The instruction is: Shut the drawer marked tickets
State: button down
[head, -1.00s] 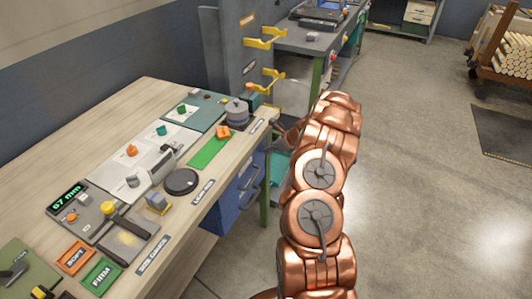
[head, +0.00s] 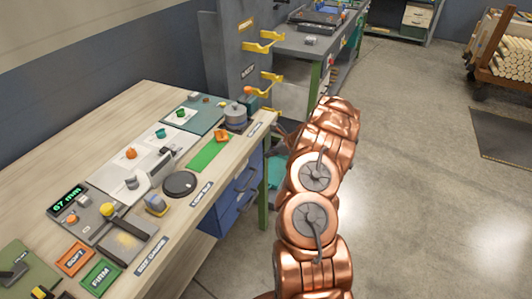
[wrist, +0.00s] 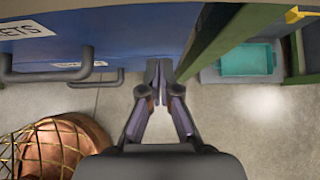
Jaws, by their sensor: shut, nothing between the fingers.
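The blue drawer front (wrist: 120,30) fills the upper part of the wrist view. A white label ending in "ETS" (wrist: 25,28) is cut off at its left edge, with a dark bar handle (wrist: 45,76) below it. My gripper (wrist: 158,68) is shut and empty, its fingertips near the right end of the blue front; I cannot tell if they touch it. In the head view the blue drawers (head: 238,200) show under the bench's right end, and my arm hides most of the gripper. How far the marked drawer stands out is unclear.
A green bench leg (wrist: 215,40) stands close to the right of my fingers. A teal tray (wrist: 248,60) lies beyond it. A second handle (wrist: 97,82) shows lower on the blue unit. The wooden bench top (head: 130,105) holds gauges and trays.

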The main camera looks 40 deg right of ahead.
jog(key=f+b+v, duration=0.1)
jog(key=b+v, duration=0.1)
jog(key=v, duration=0.9)
jog(key=shift+s+d, duration=0.3)
jog(key=shift+s, duration=0.15)
jog(key=w+a+r+n+g+y, duration=0.1)
jog(key=a+r+n, duration=0.35)
jog(key=a, duration=0.55)
jog(key=w+a+r+n+g+y, duration=0.15)
jog(key=a+r+n, duration=0.35)
jog(key=a, duration=0.5)
jog(key=s+a+r+n+g, duration=0.2)
jog(key=s+a+r+n, duration=0.15)
jog(key=a, duration=0.35)
jog(key=s+a+r+n+g, duration=0.1)
jog(key=s+a+r+n, duration=0.25)
jog(key=a, duration=0.35)
jog(key=s+a+r+n+g+h, duration=0.15)
jog(key=s+a+n, duration=0.35)
jog(key=s, duration=0.6)
jog(key=s+a+n+g+h, duration=0.2)
jog(key=s+a+n+h, duration=0.3)
jog(key=s, duration=0.6)
jog(key=s+d+n, duration=0.2)
jog(key=s+n, duration=0.2)
jog(key=s, duration=0.5)
jog(key=shift+d+f+g, duration=0.2)
jog(key=shift+d+g, duration=0.2)
